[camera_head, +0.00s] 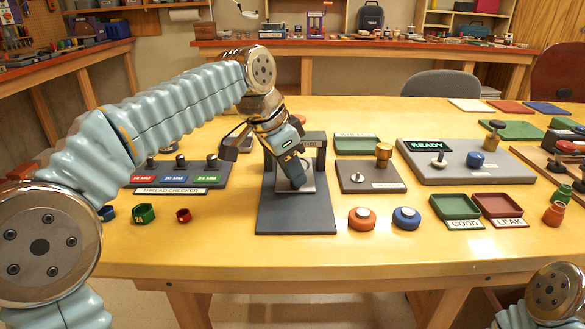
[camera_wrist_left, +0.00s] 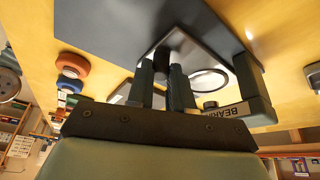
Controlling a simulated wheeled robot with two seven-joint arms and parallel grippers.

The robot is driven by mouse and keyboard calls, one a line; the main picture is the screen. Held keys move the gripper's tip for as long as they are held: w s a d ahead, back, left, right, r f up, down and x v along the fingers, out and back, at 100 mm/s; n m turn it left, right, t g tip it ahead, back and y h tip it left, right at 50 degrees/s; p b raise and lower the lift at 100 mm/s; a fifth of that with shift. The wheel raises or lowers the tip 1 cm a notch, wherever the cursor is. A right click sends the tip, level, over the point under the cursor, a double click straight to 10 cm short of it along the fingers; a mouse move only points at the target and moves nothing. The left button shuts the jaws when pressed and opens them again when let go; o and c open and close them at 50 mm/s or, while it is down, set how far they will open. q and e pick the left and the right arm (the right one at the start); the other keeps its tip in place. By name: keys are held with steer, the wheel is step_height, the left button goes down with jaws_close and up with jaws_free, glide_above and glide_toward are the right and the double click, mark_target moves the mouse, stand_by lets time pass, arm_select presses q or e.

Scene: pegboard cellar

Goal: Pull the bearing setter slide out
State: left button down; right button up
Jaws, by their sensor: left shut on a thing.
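The bearing setter (camera_head: 296,218) is a dark grey base with a dark arch, standing at the near middle of the table. Its slide (camera_head: 308,187) is a light metal plate low at the arch's front; in the left wrist view the slide (camera_wrist_left: 212,58) shows a round ring. My left gripper (camera_head: 296,184) reaches down in front of the arch and is shut on the slide's small dark handle (camera_wrist_left: 162,58), which shows between the fingers. The gripper hides part of the slide and arch in the head view. My right gripper is out of view.
The thread checker (camera_head: 178,180) stands left of the setter, with green and red rings before it. A brown board (camera_head: 370,178) with a brass knob is to the right. Orange (camera_head: 362,218) and blue (camera_head: 406,218) round pieces lie right of the base. The table strip before the base is clear.

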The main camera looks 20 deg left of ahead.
arm_select(q)
steer(key=s+d, duration=0.1)
steer(key=s, duration=0.2)
steer(key=s+d+b, duration=0.1)
steer(key=s, duration=0.2)
steer(key=s+d+b, duration=0.1)
steer(key=s, duration=0.2)
steer(key=shift+s, duration=0.3)
steer(key=c, duration=1)
jaws_free()
steer(key=shift+s, duration=0.1)
steer(key=shift+a+r, duration=0.1)
steer(key=p+v, duration=0.2)
steer(key=v, duration=1.1)
steer(key=shift+s+a+r+p, duration=0.1)
steer(key=shift+a+r+p, duration=0.05)
steer(key=shift+r+p, duration=0.15)
